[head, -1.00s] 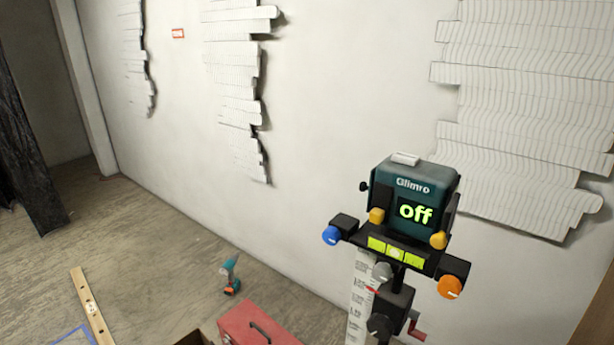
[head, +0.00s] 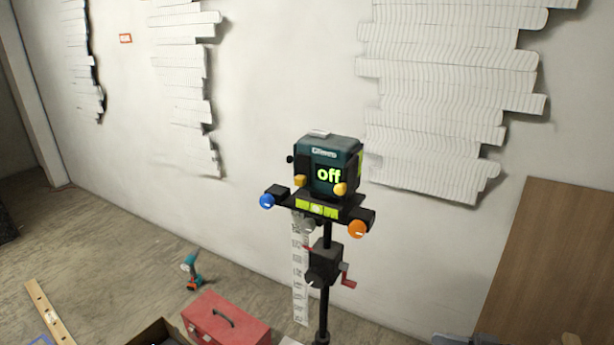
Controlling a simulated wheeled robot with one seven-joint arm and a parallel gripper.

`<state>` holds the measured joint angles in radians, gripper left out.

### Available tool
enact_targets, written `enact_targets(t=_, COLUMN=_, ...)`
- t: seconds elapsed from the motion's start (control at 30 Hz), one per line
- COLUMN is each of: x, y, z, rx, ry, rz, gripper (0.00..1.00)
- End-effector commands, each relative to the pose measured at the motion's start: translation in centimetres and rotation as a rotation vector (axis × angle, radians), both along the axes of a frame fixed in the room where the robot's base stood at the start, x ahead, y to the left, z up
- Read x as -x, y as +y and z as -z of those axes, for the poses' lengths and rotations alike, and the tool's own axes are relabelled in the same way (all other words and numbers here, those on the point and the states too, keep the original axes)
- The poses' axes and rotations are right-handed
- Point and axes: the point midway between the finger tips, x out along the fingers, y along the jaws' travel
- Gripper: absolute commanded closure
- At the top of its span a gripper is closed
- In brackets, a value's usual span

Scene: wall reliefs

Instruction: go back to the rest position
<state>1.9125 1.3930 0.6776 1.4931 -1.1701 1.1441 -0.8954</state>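My gripper is not in view. A dark teal device with a screen reading "off" (head: 329,168) stands upright on a black stand (head: 325,264). It has two yellow knobs on its front. A blue knob (head: 267,201) and an orange knob (head: 357,229) sit on the mount below it. No rest position is marked in the view.
A red toolbox (head: 226,322) and a teal drill (head: 191,271) are on the floor to the left of the stand. A wooden level (head: 50,313) lies farther left. White reliefs (head: 440,95) cover parts of the wall. A brown board (head: 550,270) is at the right.

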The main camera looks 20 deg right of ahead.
Motion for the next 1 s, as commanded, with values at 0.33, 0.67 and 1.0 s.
enact_targets(t=0.33, x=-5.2, y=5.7, z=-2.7, rx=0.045, ry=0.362, rz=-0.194, gripper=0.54)
enact_targets(t=0.67, x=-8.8, y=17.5, z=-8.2, rx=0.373, ry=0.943, rz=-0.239, gripper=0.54)
enact_targets(t=1.0, x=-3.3, y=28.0, z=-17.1, rx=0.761, ry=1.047, rz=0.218, gripper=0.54)
